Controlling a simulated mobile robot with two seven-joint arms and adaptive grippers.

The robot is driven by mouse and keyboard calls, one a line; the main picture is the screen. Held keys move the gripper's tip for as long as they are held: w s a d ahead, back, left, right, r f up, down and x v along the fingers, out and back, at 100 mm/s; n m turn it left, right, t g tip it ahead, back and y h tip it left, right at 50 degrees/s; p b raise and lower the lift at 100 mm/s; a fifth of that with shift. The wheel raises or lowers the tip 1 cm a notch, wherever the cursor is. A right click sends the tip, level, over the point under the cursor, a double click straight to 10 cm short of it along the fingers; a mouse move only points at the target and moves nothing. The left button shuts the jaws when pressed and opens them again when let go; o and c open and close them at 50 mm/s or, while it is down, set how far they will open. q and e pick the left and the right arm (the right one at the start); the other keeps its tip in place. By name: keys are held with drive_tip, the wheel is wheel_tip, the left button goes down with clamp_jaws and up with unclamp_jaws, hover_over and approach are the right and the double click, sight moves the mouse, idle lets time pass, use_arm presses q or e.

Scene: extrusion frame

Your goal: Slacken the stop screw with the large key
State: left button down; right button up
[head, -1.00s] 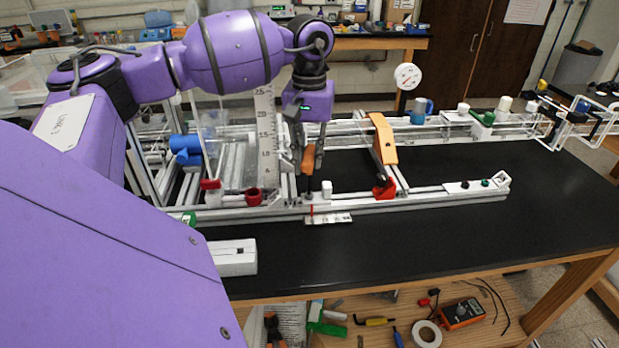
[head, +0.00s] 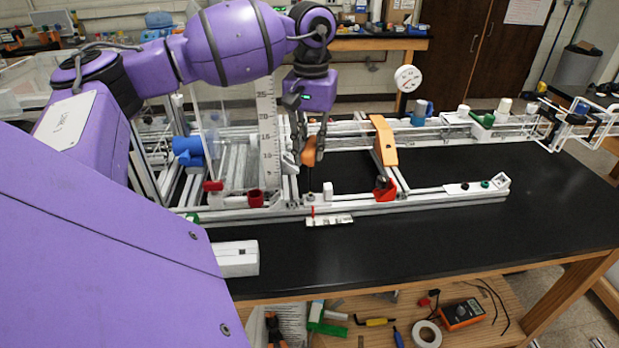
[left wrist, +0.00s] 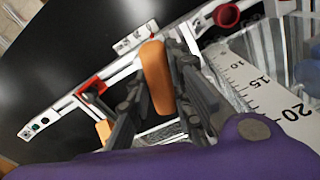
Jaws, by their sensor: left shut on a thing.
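My left gripper (head: 309,148) is shut on the orange handle of the large key (head: 310,155), above the front rail of the frame. The handle also shows between the dark fingers in the left wrist view (left wrist: 156,75). The key's thin dark shaft seems to point down at a small dark fitting (head: 308,194) on the rail, left of a white block (head: 327,190). This fitting may be the stop screw. It is too small to tell whether the key's tip sits in it. My right gripper is not in view.
An upright ruler (head: 267,135) stands close left of the gripper. A small scale plate (head: 330,220) lies at the rail's front. The black tabletop (head: 420,250) is clear in front.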

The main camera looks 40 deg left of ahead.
use_arm(q)
drive_tip(key=shift+r, duration=0.25)
drive_tip(key=shift+r+p, duration=0.4)
drive_tip(key=shift+r, duration=1)
